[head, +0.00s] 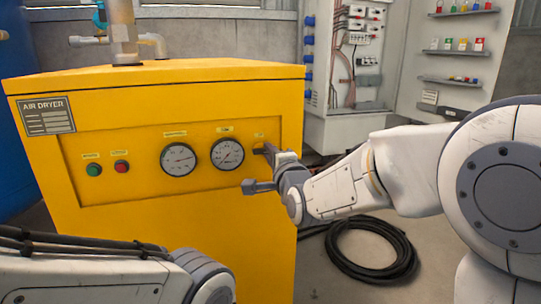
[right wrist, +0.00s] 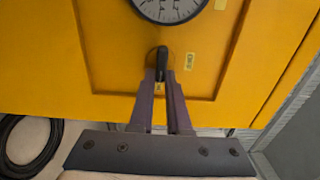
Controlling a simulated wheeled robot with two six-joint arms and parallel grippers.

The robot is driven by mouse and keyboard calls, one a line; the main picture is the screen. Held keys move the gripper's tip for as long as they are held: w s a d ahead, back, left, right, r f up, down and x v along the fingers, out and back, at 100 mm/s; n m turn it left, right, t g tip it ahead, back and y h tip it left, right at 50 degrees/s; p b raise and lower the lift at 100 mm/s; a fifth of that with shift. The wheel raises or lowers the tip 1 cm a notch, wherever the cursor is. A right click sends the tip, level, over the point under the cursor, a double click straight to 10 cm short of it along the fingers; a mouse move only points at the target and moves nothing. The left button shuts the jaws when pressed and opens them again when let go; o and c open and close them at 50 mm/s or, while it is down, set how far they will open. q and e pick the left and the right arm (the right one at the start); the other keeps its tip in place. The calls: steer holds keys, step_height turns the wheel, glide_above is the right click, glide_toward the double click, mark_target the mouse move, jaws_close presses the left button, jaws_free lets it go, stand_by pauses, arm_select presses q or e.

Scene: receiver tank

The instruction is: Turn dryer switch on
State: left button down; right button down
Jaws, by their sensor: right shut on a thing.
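The yellow air dryer (head: 170,240) stands in front of me with a recessed control panel. Its switch is a black lever handle on a round base, at the panel's right end. In the right wrist view the switch handle (right wrist: 162,58) shows between the fingertips, with small yellow labels beside it. My right gripper (head: 264,150) reaches in from the right at the panel; its fingers (right wrist: 162,78) are shut on the switch handle. My left gripper is out of view; only my left arm shows at the lower left.
Two round gauges (head: 178,159), a green button (head: 94,170) and a red button (head: 122,168) sit left of the switch. A black coiled hose (head: 372,250) lies on the floor at right. An open electrical cabinet (head: 345,60) and shelves stand behind.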

steer(key=shift+f, duration=0.1)
steer(key=c, duration=0.9)
jaws_free()
steer(key=shift+s, duration=0.1)
steer(key=p+v, duration=0.1)
steer(key=v, duration=0.9)
steer(key=shift+s+d+p, duration=0.1)
steer(key=shift+p, duration=0.25)
